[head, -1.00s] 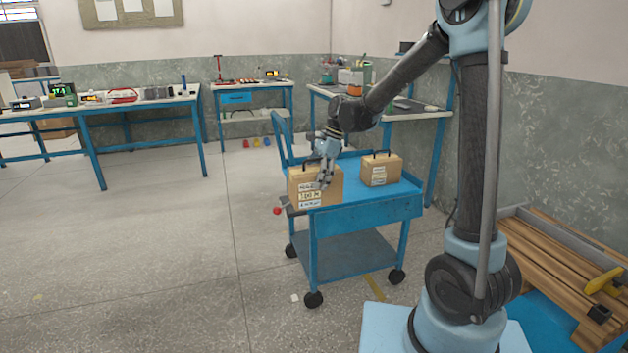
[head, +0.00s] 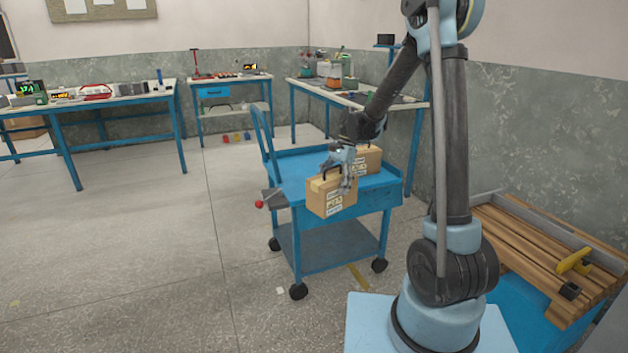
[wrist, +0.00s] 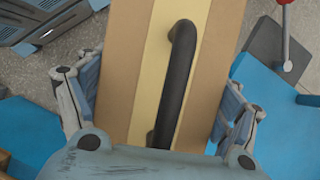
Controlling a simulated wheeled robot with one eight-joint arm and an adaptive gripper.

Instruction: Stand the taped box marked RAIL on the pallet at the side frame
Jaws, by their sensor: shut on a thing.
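My gripper (head: 340,178) is shut on a brown cardboard box (head: 317,204) with a tape strip, a black top handle and white labels too small to read. In the wrist view, the fingers of my gripper (wrist: 158,85) press on both sides of the box (wrist: 222,28), with its black handle (wrist: 178,75) between them. The box looks upright, at the near edge of the blue cart (head: 290,176); I cannot tell its clearance. A second box (head: 368,160) stands behind it, partly hidden. A slatted wooden pallet (head: 505,248) with a grey side frame (head: 545,233) is at the right.
A lever with a red knob (head: 259,204) sticks out from the cart's left corner. Blue workbenches (head: 105,103) line the back. The floor at left is clear.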

